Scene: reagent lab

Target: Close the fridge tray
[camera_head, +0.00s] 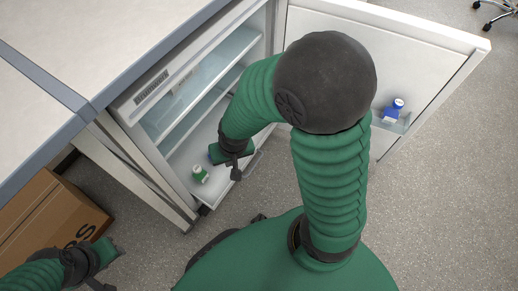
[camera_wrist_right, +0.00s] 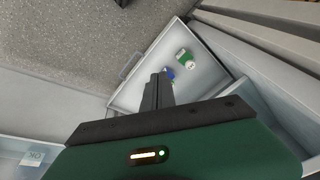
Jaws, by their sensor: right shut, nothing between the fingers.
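The fridge tray (camera_head: 184,162) is the lowest white drawer of the open fridge and sticks out of it. It also shows in the right wrist view (camera_wrist_right: 207,76), with a handle (camera_wrist_right: 129,66) on its front. A bottle with a green label (camera_head: 200,174) stands in the tray; in the wrist view a green-and-white bottle (camera_wrist_right: 184,57) and a blue item (camera_wrist_right: 168,74) show there. My right gripper (camera_head: 236,172) is over the tray's front part, its fingers shut and empty; contact with the tray is unclear. My left gripper (camera_head: 108,268) is at the lower left, fingers partly hidden.
The fridge door (camera_head: 420,50) stands wide open to the right, with a blue-capped bottle (camera_head: 394,110) on its shelf. Glass shelves (camera_head: 225,62) are above the tray. A worktop (camera_head: 100,35) is at upper left. A cardboard box (camera_head: 45,215) sits below.

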